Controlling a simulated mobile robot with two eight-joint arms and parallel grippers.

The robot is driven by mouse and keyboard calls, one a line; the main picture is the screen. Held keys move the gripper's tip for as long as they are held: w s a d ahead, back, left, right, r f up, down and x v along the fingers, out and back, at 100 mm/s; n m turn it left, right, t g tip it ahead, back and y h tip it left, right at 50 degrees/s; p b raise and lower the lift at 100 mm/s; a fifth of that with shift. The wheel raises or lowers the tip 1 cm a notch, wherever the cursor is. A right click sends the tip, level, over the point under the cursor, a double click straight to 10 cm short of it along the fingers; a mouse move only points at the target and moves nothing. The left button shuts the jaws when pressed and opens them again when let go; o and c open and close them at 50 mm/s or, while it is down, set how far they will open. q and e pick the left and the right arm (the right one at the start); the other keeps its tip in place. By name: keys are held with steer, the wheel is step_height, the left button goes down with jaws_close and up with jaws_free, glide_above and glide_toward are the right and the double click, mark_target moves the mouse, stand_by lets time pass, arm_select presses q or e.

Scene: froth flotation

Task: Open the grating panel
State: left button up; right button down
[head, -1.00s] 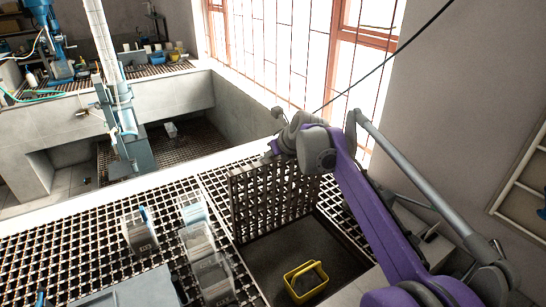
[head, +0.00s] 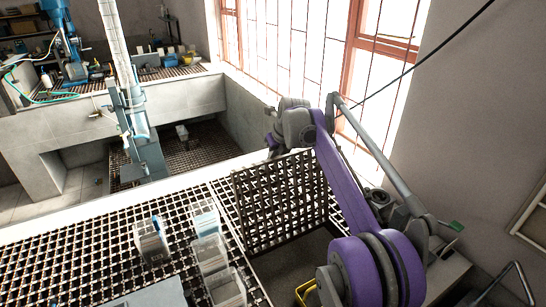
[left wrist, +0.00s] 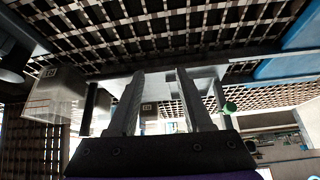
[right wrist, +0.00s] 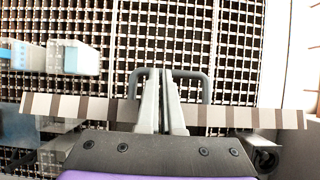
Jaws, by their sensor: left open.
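The grating panel (head: 285,200) is a dark square lattice standing raised and steeply tilted at the back edge of a square floor opening (head: 290,268). My right gripper (head: 272,140) is at its top edge, partly hidden by the arm. In the right wrist view, the fingers of my right gripper (right wrist: 160,75) are close together at the grey U-shaped handle (right wrist: 195,76). The panel's striped edge (right wrist: 240,118) crosses that view. My left gripper (left wrist: 157,80) is open and empty, with its fingers apart; it is outside the head view.
A yellow basket (head: 303,293) shows at the opening, partly behind my right arm. Clear bins (head: 150,242) and (head: 212,256) stand on the grating floor (head: 80,250) left of the panel. A barred window (head: 290,60) is behind. A sunken pit (head: 190,160) lies beyond.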

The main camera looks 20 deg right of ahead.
steer(key=shift+s+f, duration=0.1)
steer(key=shift+f, duration=0.05)
steer(key=v, duration=1.1)
steer(key=shift+a, duration=0.1)
